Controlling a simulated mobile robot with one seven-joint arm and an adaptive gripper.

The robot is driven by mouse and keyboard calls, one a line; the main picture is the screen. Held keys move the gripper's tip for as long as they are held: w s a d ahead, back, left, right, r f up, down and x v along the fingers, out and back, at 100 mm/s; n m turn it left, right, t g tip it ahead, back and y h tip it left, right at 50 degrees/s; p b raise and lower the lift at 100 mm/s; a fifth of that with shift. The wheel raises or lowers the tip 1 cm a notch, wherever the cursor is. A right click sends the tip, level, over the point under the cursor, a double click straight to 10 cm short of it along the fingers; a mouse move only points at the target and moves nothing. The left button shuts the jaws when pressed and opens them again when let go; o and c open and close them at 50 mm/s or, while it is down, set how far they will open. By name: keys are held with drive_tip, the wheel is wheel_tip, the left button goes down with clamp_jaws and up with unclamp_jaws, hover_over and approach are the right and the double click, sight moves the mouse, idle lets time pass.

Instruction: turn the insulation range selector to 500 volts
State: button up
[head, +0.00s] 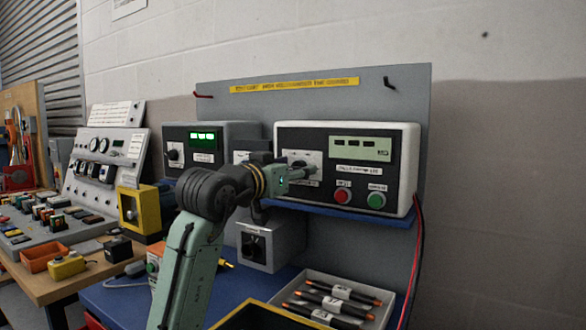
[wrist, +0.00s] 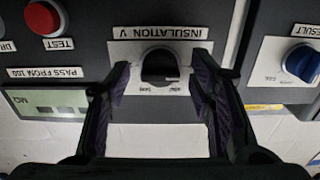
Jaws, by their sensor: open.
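The insulation selector is a black round knob (wrist: 158,68) on a white plate under the label "INSULATION V", which appears upside down in the wrist view. The small position markings around it are too small to read. My gripper (wrist: 160,64) is open, with one dark finger on each side of the knob; I cannot tell whether either finger touches it. In the head view my gripper (head: 300,170) is at the left part of the white-framed tester (head: 408,150), and it hides the knob there.
The tester has a red button (head: 342,195), a green button (head: 376,200) and a display (head: 361,148). A blue knob (wrist: 302,62) marked "RESULT" is on a neighbouring panel. A tray (head: 330,290) of probes stands below. Red and black cables (head: 416,255) hang at the right.

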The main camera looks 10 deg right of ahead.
drive_tip(key=shift+c, duration=0.5)
drive_tip(key=c, duration=1.1)
drive_tip(key=shift+o, duration=0.2)
drive_tip(key=shift+m, duration=0.3)
drive_tip(key=m, duration=2.3)
